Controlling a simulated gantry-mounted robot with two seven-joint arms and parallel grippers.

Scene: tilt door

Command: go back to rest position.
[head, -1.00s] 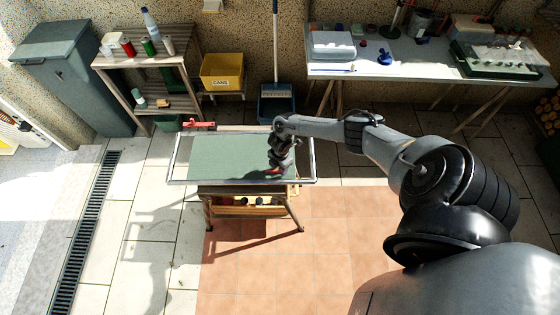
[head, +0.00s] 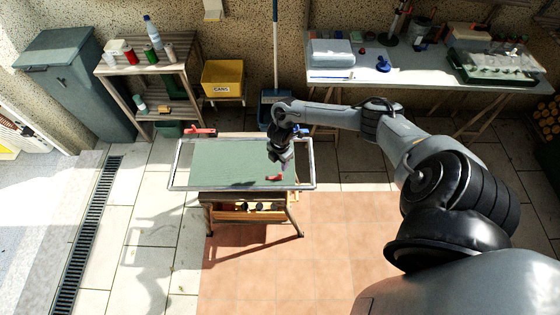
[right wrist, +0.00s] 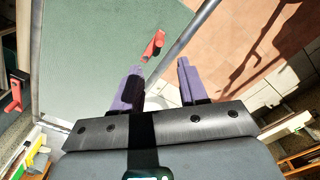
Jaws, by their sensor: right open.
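A green panel in a grey metal frame (head: 225,165) lies about flat on a small wooden stand (head: 212,205). A small red handle (head: 275,178) sits near its front right edge; it also shows in the right wrist view (right wrist: 153,46). My right gripper (head: 283,166) hangs over the right part of the panel, just behind and above the handle in the head view. In the right wrist view its two purple fingers (right wrist: 160,78) stand apart with nothing between them, and the handle lies beyond their tips. My left gripper is in neither view.
A red clamp (head: 200,132) is at the frame's back edge. Behind stand a wooden shelf (head: 150,85) with bottles and cans, a yellow bin (head: 222,78) and a long workbench (head: 420,68) with tools. The tiled floor in front (head: 270,260) is clear.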

